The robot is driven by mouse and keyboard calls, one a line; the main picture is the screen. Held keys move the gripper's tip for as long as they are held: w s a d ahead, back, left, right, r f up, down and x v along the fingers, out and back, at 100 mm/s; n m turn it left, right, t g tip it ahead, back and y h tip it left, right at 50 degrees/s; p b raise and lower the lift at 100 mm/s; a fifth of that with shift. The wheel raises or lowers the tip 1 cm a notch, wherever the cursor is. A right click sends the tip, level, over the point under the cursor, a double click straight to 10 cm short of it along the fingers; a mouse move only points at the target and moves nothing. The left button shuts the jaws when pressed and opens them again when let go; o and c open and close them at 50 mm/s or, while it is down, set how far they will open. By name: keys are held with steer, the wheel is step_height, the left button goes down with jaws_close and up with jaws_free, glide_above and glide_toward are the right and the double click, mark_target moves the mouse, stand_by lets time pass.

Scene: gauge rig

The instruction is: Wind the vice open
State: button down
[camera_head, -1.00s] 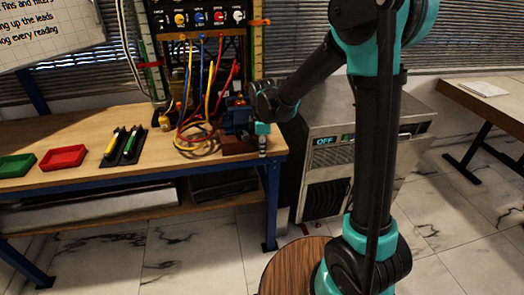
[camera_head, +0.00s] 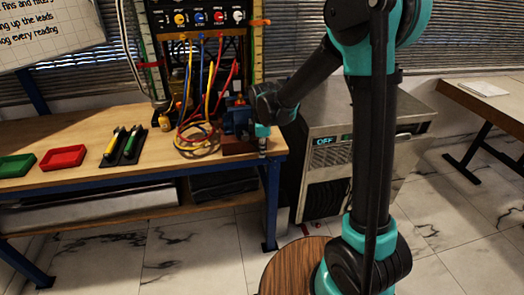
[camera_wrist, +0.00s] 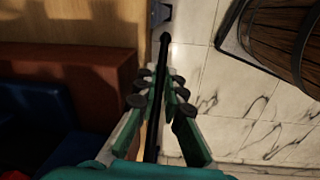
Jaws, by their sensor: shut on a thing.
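The blue vice (camera_head: 238,118) sits on a reddish-brown block (camera_head: 238,148) at the right front corner of the wooden bench. In the wrist view part of the blue vice body (camera_wrist: 35,115) shows at the left, in shadow. My gripper (camera_head: 262,143) is at the vice's right side, by the bench edge. In the wrist view my gripper (camera_wrist: 160,88) has its dark-padded fingers on either side of the vice's thin black handle bar (camera_wrist: 161,55), shut on it. The bar runs lengthwise between the fingers. The vice jaws and their gap cannot be made out.
Coloured leads (camera_head: 205,125) hang from the panel and coil beside the vice. Red (camera_head: 63,157) and green (camera_head: 16,164) trays lie at the left of the bench. A metal cabinet (camera_head: 330,160) stands close to the right of the bench. A wooden round top (camera_head: 290,265) is in front.

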steer(key=shift+r, duration=0.1)
steer(key=shift+d+r+h, duration=0.15)
steer(key=shift+d+h, duration=0.1)
steer(key=shift+h, duration=0.15)
steer(key=c, duration=1.9)
jaws_free()
step_height(320, 180, up, 12)
steer(key=s, duration=0.1)
steer(key=shift+s+a, duration=0.25)
steer(key=shift+a, duration=0.1)
steer(key=shift+d, duration=0.1)
